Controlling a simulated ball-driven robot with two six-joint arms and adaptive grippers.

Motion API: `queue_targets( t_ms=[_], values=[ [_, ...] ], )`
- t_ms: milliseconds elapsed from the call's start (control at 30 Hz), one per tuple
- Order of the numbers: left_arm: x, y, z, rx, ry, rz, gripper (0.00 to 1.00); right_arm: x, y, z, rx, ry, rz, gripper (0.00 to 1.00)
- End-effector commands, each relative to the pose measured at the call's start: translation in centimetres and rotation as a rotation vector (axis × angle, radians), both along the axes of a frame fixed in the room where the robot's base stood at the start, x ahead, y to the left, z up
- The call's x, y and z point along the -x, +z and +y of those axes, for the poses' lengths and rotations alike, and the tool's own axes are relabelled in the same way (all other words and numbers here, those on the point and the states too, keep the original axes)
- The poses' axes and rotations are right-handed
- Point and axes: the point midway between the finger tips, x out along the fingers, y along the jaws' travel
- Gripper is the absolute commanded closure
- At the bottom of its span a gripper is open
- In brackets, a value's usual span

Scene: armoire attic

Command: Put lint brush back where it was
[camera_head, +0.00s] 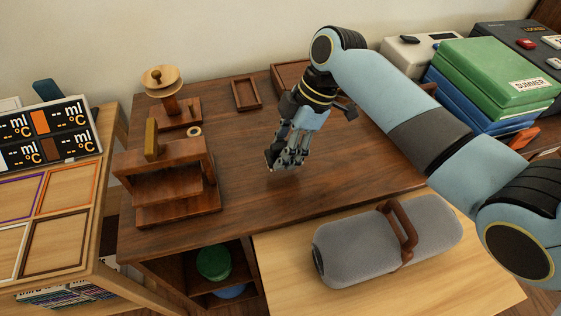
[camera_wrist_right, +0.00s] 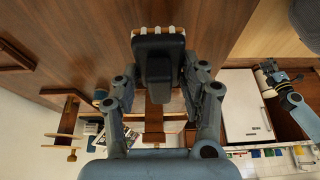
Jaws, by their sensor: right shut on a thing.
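My right gripper (camera_head: 284,160) hangs low over the middle of the dark wooden tabletop. In the right wrist view (camera_wrist_right: 160,85) its fingers are shut on a dark block with a pale, striped edge, which looks like the lint brush (camera_wrist_right: 157,62). In the head view the brush is mostly hidden by the fingers; a dark shadow lies just below them. My left gripper is outside the head view. A small part of my left arm (camera_wrist_right: 293,104) shows at the right of the wrist view, too small to read its jaws.
On the tabletop (camera_head: 325,180) are a shallow wooden tray (camera_head: 234,95), a box behind my gripper (camera_head: 289,68), a round-topped stand (camera_head: 160,80) and a wooden rack (camera_head: 190,150) at left. A grey roll with a brown handle (camera_head: 350,245) lies in front. The table's middle is clear.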

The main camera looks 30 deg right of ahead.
Motion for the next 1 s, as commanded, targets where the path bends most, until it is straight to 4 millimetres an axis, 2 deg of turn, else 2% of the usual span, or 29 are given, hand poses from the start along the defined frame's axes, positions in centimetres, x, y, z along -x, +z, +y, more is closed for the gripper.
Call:
queue_targets(
  t_ms=[167,300,400,800,833,1000],
  values=[
    [-0.6,-0.1,-0.4,0.004,0.001,-0.010,0.60,-0.2,-1.1,0.9,0.000,0.000,0.002,0.87],
    [-0.6,-0.4,-0.4,0.004,0.001,-0.009,0.60,-0.2,-3.4,0.9,0.000,-0.001,0.004,0.87],
    [-0.4,-0.4,-0.3,0.003,0.000,-0.007,0.60,-0.2,-4.4,0.9,0.000,0.001,0.002,0.87],
    [-0.1,-0.6,0.1,-0.001,0.000,-0.001,0.60,-0.2,-4.9,0.8,0.000,0.000,0.000,0.87],
    [-0.1,-0.6,0.1,-0.001,0.000,-0.001,0.60,-0.2,-4.8,0.8,0.001,0.000,0.000,0.53],
    [0.0,-0.5,0.1,-0.001,0.000,-0.001,0.60,-0.2,-4.8,0.8,0.001,0.000,0.001,0.33]
  ],
)
